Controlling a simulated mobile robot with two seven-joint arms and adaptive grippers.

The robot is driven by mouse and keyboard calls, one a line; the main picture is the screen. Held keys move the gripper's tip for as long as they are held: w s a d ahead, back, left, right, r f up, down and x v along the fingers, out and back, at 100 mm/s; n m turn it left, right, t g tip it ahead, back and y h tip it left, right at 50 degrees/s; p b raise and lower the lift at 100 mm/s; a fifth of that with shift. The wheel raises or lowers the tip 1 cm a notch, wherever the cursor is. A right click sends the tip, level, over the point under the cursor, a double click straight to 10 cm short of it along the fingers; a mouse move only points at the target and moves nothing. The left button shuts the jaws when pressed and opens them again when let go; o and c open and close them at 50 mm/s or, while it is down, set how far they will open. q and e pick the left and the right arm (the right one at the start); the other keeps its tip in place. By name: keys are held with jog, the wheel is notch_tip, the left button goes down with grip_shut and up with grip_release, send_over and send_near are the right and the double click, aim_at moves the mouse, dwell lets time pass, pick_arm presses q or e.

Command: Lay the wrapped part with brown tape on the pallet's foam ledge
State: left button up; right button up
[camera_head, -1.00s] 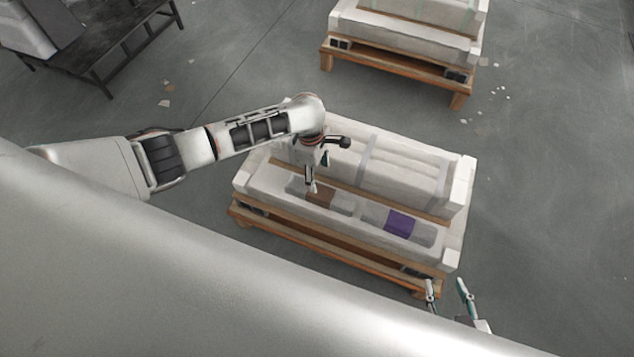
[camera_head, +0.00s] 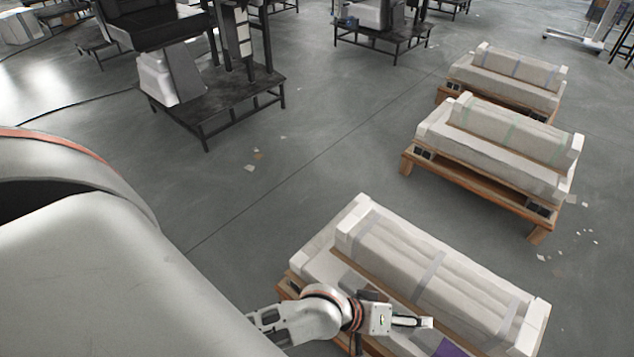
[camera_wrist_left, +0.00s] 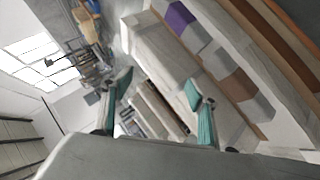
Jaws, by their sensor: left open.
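The pallet (camera_head: 285,290) stands at the bottom of the head view, its white foam ledge (camera_head: 322,262) running along the near side of a strapped foam block. The wrapped part with brown tape (camera_wrist_left: 236,85) lies on the ledge in the left wrist view, grey with a brown band. In the head view my arm mostly hides it. A wrapped part with purple tape (camera_wrist_left: 180,18) lies further along the same ledge; only its purple band (camera_head: 450,348) shows clearly in the head view. My left gripper (camera_head: 412,322) is open and empty above the pallet, its teal-padded fingers (camera_wrist_left: 158,88) apart from both parts. My right gripper is out of view.
Two similar loaded pallets (camera_head: 490,150) (camera_head: 505,75) stand behind at the right. A black table (camera_head: 225,105) with a white item stands at upper left. Small scraps (camera_head: 250,167) lie on the floor. The grey floor (camera_head: 330,130) between is mostly clear.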

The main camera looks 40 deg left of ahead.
pick_arm(q)
jog(key=s+a+f+m+t+y, duration=0.1)
jog(key=s+a+f+m+y, duration=0.1)
jog(key=s+a+m, duration=0.2)
jog(key=s+a+f+m+t+y, duration=0.1)
jog(key=s+a+m, duration=0.3)
jog(key=s+a, duration=0.4)
jog(key=a+y, duration=0.1)
jog(key=a, duration=0.3)
jog(key=shift+f+y, duration=0.3)
jog(key=shift+f, duration=0.1)
jog(key=r+p, duration=0.2)
jog(key=p, duration=0.1)
jog(key=d+r+p, duration=0.1)
jog(key=r+p, duration=0.2)
jog(key=p, duration=0.1)
jog(key=shift+s+d+r, duration=0.15)
jog(key=shift+d, duration=0.05)
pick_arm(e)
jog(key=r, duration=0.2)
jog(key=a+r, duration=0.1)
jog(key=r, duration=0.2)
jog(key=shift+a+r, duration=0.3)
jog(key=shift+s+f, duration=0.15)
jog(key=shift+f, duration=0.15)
